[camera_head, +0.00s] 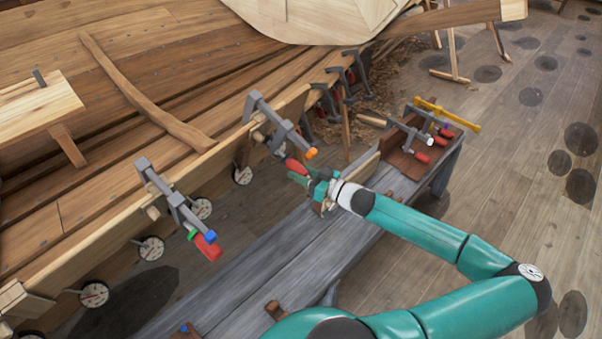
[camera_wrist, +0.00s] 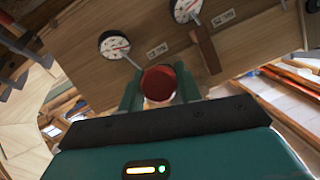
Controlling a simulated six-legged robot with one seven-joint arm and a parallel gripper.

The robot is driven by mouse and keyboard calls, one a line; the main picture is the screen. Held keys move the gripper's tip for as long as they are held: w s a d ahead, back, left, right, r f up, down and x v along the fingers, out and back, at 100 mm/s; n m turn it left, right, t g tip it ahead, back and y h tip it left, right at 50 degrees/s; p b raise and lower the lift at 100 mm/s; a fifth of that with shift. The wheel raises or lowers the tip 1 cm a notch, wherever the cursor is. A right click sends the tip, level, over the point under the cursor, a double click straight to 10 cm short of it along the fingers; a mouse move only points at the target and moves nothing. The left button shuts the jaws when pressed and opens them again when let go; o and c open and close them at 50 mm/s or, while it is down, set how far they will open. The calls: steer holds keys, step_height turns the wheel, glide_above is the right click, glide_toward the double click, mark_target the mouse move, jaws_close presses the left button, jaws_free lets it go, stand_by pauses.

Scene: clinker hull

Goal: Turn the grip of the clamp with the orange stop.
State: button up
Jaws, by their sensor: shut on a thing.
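The clamp with the orange stop (camera_head: 280,125) is grey and sits on the hull's upper edge near the middle of the head view. Its orange stop (camera_head: 311,153) caps the end of the bar. Its red grip (camera_head: 294,165) hangs below the stop, partly hidden by my fingers. My gripper (camera_head: 304,174) is shut on this grip, coming from the lower right. In the wrist view the round red end of the grip (camera_wrist: 158,82) shows between my two green fingers. The grip's turned angle cannot be told.
Another clamp (camera_head: 172,200) with blue and green marks and a red grip stands on the hull edge at left. A grey bench (camera_head: 255,270) runs under my arm, with spare clamps (camera_head: 412,133) at its far end. Dial gauges (camera_head: 151,249) line the hull side.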

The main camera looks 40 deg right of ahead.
steer(key=m+y, duration=0.3)
steer(key=y, duration=0.1)
steer(key=shift+m+y, duration=0.3)
steer(key=shift+y, duration=0.1)
steer(key=m+y, duration=0.3)
steer(key=m, duration=0.1)
steer(key=shift+f+m+t+y, duration=0.15)
steer(key=shift+m+t+y, duration=0.15)
steer(key=shift+y, duration=0.1)
steer(key=m+y, duration=0.1)
steer(key=m, duration=0.2)
steer(key=shift+t, duration=0.4)
steer(key=m+t, duration=0.1)
steer(key=m, duration=0.2)
steer(key=shift+m+t, duration=0.3)
steer(key=shift+t, duration=0.1)
steer(key=m+t+h, duration=0.1)
steer(key=m+t, duration=0.1)
steer(key=m, duration=0.2)
steer(key=m+t+h, duration=0.1)
steer(key=m+t, duration=0.1)
steer(key=m, duration=0.3)
steer(key=shift+m, duration=0.3)
steer(key=o, duration=1)
steer(key=shift+h, duration=0.4)
steer(key=v, duration=1.3)
steer(key=shift+f, duration=0.45)
